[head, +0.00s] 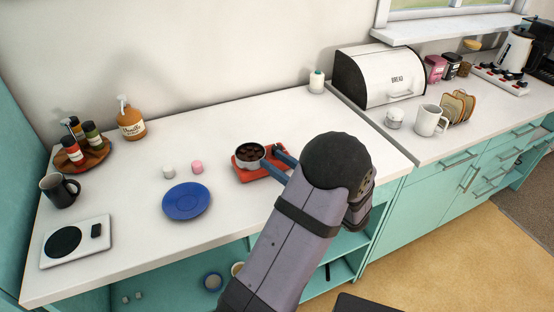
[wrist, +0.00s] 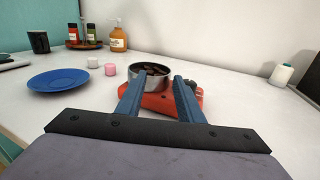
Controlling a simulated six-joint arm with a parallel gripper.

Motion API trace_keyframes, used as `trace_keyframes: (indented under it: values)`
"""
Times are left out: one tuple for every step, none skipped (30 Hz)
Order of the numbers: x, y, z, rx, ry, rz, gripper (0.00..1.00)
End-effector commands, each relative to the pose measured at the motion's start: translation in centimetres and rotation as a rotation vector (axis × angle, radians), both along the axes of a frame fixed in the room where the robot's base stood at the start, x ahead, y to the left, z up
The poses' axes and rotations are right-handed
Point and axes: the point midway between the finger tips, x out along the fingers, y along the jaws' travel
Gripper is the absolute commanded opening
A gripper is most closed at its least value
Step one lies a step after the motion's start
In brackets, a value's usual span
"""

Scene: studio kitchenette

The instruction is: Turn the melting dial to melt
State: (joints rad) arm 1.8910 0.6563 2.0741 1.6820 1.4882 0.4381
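The melting pot is a small metal pot of brown chocolate pieces (head: 249,151) on a red base (head: 246,176). The wrist view shows the pot (wrist: 147,84) and the red base (wrist: 157,101) straight ahead. A small dark part (wrist: 192,85) shows on the base just right of my right finger; I cannot tell for sure that it is the dial, nor read its setting. My gripper (head: 274,157) is at the base's right side with its blue fingers apart and nothing held. In the wrist view the fingers (wrist: 158,84) hide part of the base.
A white bottle (head: 317,81) is near the wall. A bread box (head: 378,77) stands at right. The counter behind the pot is clear.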

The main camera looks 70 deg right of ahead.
Motion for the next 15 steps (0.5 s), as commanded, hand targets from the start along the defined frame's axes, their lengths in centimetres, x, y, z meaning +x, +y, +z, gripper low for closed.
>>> trace_keyframes:
  values:
    - [-0.7,-1.0,-1.3,-0.014,-0.001,-0.045,0.34]
    - [-1.1,-1.5,-1.5,-0.022,-0.002,-0.069,0.34]
    - [-1.5,-2.0,-1.8,-0.03,-0.003,-0.097,0.34]
    - [-1.9,-2.4,-1.9,-0.036,-0.004,-0.116,0.34]
    - [-2.1,-2.7,-2.0,-0.041,-0.004,-0.131,0.34]
    - [-2.4,-3.1,-2.1,-0.046,-0.005,-0.149,0.34]
    - [-2.6,-3.3,-2.1,-0.049,-0.004,-0.159,0.34]
    - [-2.8,-3.4,-2.1,-0.051,-0.005,-0.167,0.34]
    - [-2.9,-3.6,-2.1,-0.053,-0.005,-0.175,0.34]
    - [-3.0,-3.7,-2.1,-0.054,-0.005,-0.178,0.34]
    - [-3.0,-3.7,-2.1,-0.054,-0.005,-0.18,0.34]
    - [-3.0,-3.7,-2.0,-0.055,-0.005,-0.181,0.34]
    - [-3.0,-3.8,-2.0,-0.055,-0.005,-0.181,0.34]
    - [-2.9,-3.8,-2.0,-0.055,-0.005,-0.181,0.34]
    - [-2.8,-3.8,-2.0,-0.055,-0.004,-0.179,0.34]
